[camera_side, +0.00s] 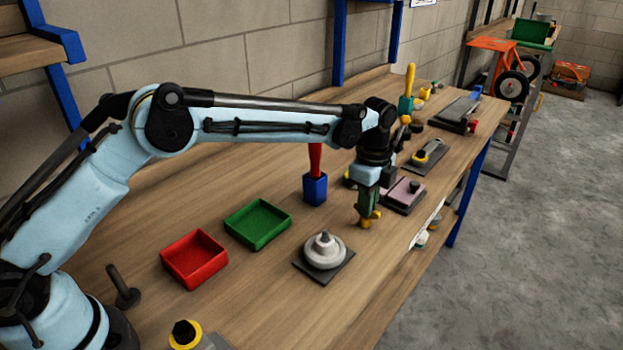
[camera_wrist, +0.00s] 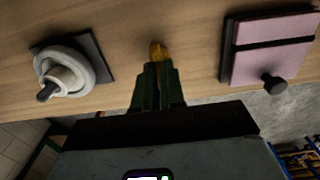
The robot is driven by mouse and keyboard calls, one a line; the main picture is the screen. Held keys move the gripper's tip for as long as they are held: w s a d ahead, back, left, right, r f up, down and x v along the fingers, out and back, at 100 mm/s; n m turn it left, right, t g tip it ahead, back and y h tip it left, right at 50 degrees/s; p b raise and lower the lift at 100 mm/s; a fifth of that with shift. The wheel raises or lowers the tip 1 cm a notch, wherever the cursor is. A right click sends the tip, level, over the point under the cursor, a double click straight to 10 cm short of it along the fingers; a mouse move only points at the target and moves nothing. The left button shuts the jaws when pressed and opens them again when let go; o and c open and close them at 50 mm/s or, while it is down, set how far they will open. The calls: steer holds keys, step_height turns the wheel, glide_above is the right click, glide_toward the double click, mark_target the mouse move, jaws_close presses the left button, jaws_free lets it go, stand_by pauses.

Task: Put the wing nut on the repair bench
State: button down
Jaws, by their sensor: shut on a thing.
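A yellow wing nut (camera_side: 367,218) is between the fingertips of my gripper (camera_side: 368,206), low over the wooden bench (camera_side: 300,300). In the wrist view the yellow wing nut (camera_wrist: 156,50) shows beyond the green fingers of my gripper (camera_wrist: 157,66), which are shut on it. Part of the wing nut is hidden by the fingers. I cannot tell whether it touches the bench top. Bare wood lies around it, between a round grey-white part on a dark plate (camera_side: 324,252) and a pink block on a dark base (camera_side: 404,193).
A red tray (camera_side: 193,258) and a green tray (camera_side: 258,223) sit to the left. A blue block with a red handle (camera_side: 315,188) stands behind left of my gripper. Several parts and tools crowd the far end. The bench's front edge is close on the right.

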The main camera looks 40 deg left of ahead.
steer(key=shift+f, duration=0.3)
steer(key=c, duration=1.2)
jaws_free()
steer(key=s+a+r+n+t, duration=0.1)
steer(key=s+a+r+n, duration=0.1)
steer(key=r, duration=0.7)
steer(key=s+a+r+n+t, duration=0.1)
steer(key=a+r+n, duration=0.1)
steer(key=r, duration=0.6)
steer(key=s+a+r+n+t, duration=0.2)
steer(key=s+a+n, duration=0.3)
steer(key=s, duration=0.2)
steer(key=s+a+f+n+t, duration=0.1)
steer(key=s+a+f+n, duration=0.1)
steer(key=s+n, duration=0.1)
steer(key=s+a+f+n+t, duration=0.1)
steer(key=s+a+f+n, duration=0.1)
steer(key=s, duration=0.4)
steer(key=s+a+f+n+t, duration=0.1)
steer(key=s+a+f+n, duration=0.1)
steer(key=s+f+n, duration=0.2)
steer(key=shift+s+f, duration=0.2)
steer(key=shift+s, duration=0.35)
